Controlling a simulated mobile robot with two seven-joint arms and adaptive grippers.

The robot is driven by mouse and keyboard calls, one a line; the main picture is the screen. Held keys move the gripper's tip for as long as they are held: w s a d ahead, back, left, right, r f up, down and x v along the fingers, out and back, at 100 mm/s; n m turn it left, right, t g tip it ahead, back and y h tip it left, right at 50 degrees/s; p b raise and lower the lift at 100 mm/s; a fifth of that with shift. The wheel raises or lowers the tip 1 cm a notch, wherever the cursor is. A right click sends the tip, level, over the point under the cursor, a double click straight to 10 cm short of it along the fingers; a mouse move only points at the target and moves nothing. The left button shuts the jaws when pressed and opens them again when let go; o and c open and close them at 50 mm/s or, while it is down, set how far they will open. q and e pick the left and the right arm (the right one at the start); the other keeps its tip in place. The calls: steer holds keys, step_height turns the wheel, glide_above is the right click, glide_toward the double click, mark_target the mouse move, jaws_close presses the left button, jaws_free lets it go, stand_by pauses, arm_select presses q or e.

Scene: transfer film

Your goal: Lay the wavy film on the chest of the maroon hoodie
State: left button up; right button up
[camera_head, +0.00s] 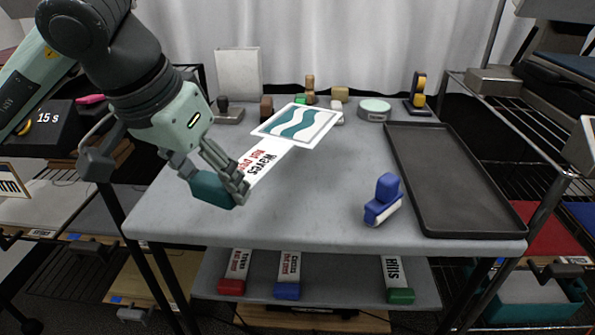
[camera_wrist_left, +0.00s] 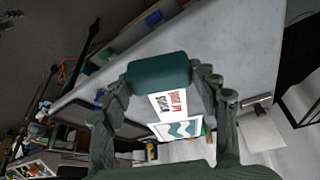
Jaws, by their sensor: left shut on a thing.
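The wavy film (camera_head: 296,122) is a pale square sheet with teal waves, at the end of a white strip (camera_head: 262,162) lettered "Waves". The strip ends in a teal handle (camera_head: 210,190). My left gripper (camera_head: 222,186) is shut on this handle and holds the film above the grey table. The left wrist view shows the handle (camera_wrist_left: 160,73) between the fingers and the film (camera_wrist_left: 174,129) beyond it. I cannot make out a maroon hoodie for certain; a red flat piece (camera_head: 545,232) lies on the right rack, partly hidden. My right gripper is out of view.
A black tray (camera_head: 494,212) lies along the table's right side. A blue stamp-like tool (camera_head: 384,200) stands left of it. Small tools and a round tin (camera_head: 374,109) line the back. Red, blue and green handled films (camera_head: 287,290) lie on the lower shelf. The table's front centre is clear.

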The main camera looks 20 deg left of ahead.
arm_select(q)
steer(key=shift+w+d+f+p, duration=0.25)
steer(key=shift+w+f+p, duration=0.1)
steer(key=shift+w, duration=0.25)
steer(key=shift+w+d+f+p, duration=0.2)
steer(key=shift+w+f+p, duration=0.15)
steer(key=shift+w, duration=0.2)
glide_above(275, 207)
steer(key=s, duration=0.2)
steer(key=f, duration=0.5)
steer(key=shift+w+f, duration=0.1)
steer(key=shift+w, duration=0.1)
step_height(275, 207, down, 3)
steer(key=shift+f+p, duration=0.15)
steer(key=shift+p, duration=0.2)
steer(key=shift+f, duration=0.35)
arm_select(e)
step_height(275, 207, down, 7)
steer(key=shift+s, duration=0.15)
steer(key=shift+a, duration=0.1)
arm_select(q)
steer(key=shift+f, duration=0.15)
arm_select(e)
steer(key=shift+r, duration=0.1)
arm_select(q)
steer(key=o, duration=1.2)
steer(key=shift+c, duration=0.2)
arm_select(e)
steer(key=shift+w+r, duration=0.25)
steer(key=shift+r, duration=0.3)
